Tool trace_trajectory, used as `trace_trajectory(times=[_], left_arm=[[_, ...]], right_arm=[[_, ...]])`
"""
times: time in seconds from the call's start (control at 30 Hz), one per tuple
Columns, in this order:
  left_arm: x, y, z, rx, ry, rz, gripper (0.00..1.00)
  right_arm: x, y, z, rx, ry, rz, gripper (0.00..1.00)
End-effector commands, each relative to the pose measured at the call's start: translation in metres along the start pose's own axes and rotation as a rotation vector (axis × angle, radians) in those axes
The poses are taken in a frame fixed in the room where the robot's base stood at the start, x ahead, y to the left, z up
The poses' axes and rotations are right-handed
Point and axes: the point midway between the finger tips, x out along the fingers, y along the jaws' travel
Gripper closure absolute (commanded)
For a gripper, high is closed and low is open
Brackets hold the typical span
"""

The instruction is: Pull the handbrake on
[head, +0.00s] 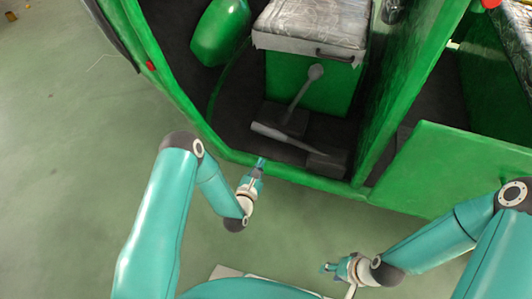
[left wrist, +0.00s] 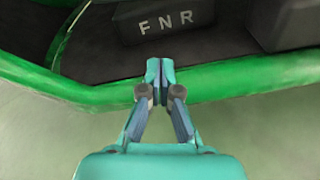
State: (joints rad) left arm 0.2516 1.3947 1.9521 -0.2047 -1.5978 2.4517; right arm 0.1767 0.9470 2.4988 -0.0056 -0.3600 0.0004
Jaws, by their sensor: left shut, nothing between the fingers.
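Two grey levers stand on the dark cab floor in the head view. The lower one, lying at a low angle with a thick pale grip, looks like the handbrake (head: 283,137); its dark base (head: 326,163) is at its right end. The other lever (head: 303,92) rises steeply to a round knob. My left gripper (head: 261,163) is shut and empty, at the green sill just below the handbrake's grip and apart from it. In the left wrist view the shut fingers (left wrist: 160,66) overlap the sill. My right gripper (head: 327,267) is outside the cab, too small to judge.
The green sill (head: 300,180) runs along the cab opening. A box marked F N R (left wrist: 165,22) and another dark box (left wrist: 278,22) lie beyond it. A patterned seat (head: 315,22) is above the levers. A green panel (head: 465,165) stands at right. Open floor (head: 60,150) is at left.

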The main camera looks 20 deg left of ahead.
Motion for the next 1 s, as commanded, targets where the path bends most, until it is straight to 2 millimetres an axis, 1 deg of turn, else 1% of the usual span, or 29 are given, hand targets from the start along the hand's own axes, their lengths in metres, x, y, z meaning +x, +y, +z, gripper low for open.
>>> trace_trajectory(times=[0.03,0.07,0.17,0.43,0.57,0.67,0.77,1.0], left_arm=[[0.003,0.0,-0.006,-0.037,-0.019,0.012,1.0],[0.003,0.0,-0.006,-0.055,-0.026,0.016,1.0],[0.003,0.001,-0.005,-0.084,-0.039,0.024,1.0],[0.003,0.002,-0.004,-0.085,-0.038,0.023,1.0],[0.007,0.002,-0.004,-0.083,-0.039,0.023,1.0],[0.016,0.002,-0.004,-0.083,-0.04,0.024,1.0],[0.029,0.002,-0.004,-0.083,-0.041,0.024,1.0],[0.076,0.003,-0.003,-0.083,-0.042,0.025,1.0]], right_arm=[[0.008,0.003,0.0,0.0,0.001,0.0,0.6],[0.009,0.003,0.0,0.0,0.001,0.0,0.6],[0.009,0.003,0.0,0.0,0.001,0.0,0.6],[0.008,0.003,0.0,0.0,0.001,0.0,0.6],[0.009,0.003,0.0,0.0,0.001,0.0,0.6],[0.012,0.004,0.0,0.0,0.001,0.0,0.6],[0.017,0.006,0.0,0.0,0.0,0.0,0.6],[0.032,0.011,0.0,0.0,0.0,0.0,0.6]])
